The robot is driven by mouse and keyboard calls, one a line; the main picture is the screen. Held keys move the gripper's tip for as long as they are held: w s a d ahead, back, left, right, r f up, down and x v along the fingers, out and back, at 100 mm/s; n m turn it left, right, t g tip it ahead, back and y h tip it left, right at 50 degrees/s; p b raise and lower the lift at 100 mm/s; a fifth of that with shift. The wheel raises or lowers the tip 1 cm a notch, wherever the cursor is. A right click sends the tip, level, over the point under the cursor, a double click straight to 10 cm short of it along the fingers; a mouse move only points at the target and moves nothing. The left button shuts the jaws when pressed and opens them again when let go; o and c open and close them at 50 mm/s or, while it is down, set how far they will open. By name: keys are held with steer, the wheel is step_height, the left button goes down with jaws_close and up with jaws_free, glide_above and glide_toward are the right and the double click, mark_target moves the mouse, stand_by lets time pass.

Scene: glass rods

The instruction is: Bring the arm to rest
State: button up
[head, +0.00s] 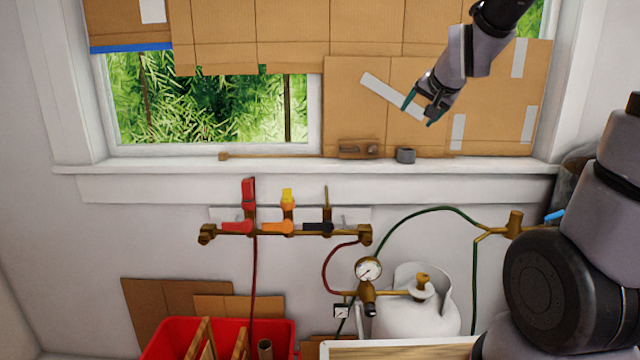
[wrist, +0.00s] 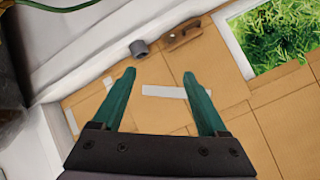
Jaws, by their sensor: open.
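My gripper (head: 421,108) hangs at the upper right of the head view, in front of the cardboard-covered window. Its two green fingers are apart with nothing between them. In the wrist view my gripper (wrist: 160,98) also shows open and empty, with cardboard and a pale tape strip (wrist: 164,91) behind the fingers. My arm (head: 470,55) comes down from the top edge of the head view; its lower links show at the right edge.
The window sill (head: 300,168) bears a grey roll (head: 405,155) and a brown wooden object (head: 358,149). Below are a valve manifold (head: 285,229), a pressure gauge (head: 368,270), a white gas tank (head: 415,315) and a red crate (head: 278,335). A green hose (head: 430,210) runs along the wall.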

steer(key=s+r+n+g+y, duration=0.1)
steer(key=s+g, duration=0.3)
steer(key=s, duration=1.9)
steer(key=shift+d+r+n, duration=0.35)
steer(key=shift+d+n, duration=0.1)
steer(key=shift+n, duration=0.15)
